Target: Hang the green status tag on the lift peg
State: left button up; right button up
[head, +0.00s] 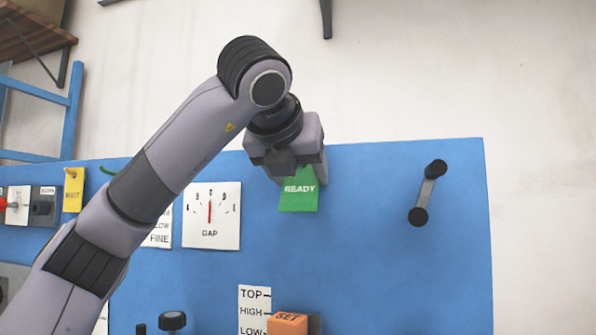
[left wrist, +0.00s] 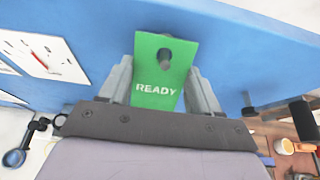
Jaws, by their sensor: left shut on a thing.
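The green status tag (head: 299,196), lettered READY, is upright against the blue panel in the head view, below my left gripper (head: 288,168). In the left wrist view the tag (left wrist: 158,88) is between the two fingers of my left gripper (left wrist: 160,80), which is shut on it. A short dark peg (left wrist: 165,57) shows at the hole near the tag's far edge and seems to pass through it. How deep the peg sits in the hole cannot be told. In the head view my gripper hides the peg. My right gripper is not in view.
The blue panel (head: 380,260) carries a GAP dial (head: 211,215) left of the tag and a dark crank handle (head: 427,193) to the right. A yellow WAIT tag (head: 73,190) hangs at the far left. An orange SET block (head: 288,324) is below. Panel around the tag is clear.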

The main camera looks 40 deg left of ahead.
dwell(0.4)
pick_arm(q)
jog(key=o, duration=0.9)
jog(key=shift+o, duration=0.2)
jog(key=v, duration=0.7)
jog(key=shift+b, duration=0.35)
